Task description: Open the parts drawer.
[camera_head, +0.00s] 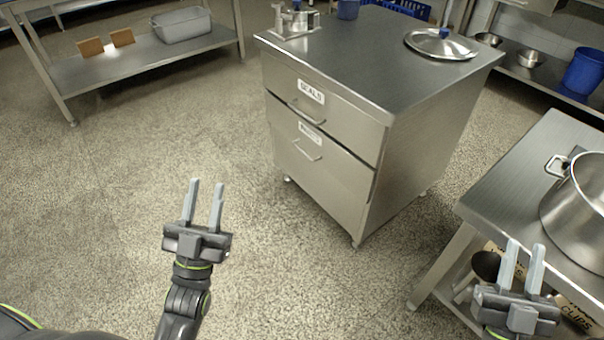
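A steel cabinet (424,147) on castors stands ahead of me with two drawers in its front. The upper drawer (345,117) has a label that seems to read "SEALS" and a bar handle (305,115). The lower drawer (335,180) has a smaller label too blurred to read and a bar handle (306,153). Both drawers look shut. I cannot tell by label which is the parts drawer. My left gripper (205,188) is open and empty over the floor, left of and nearer than the cabinet. My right gripper (524,252) is open and empty at the lower right, in front of the steel table.
A steel table (505,190) with a large pot (585,215) stands at right, boxes beneath it. The cabinet top bears a round lid (440,44) and small metal fittings (295,20). A shelf rack (140,62) stands back left. Floor before the drawers is clear.

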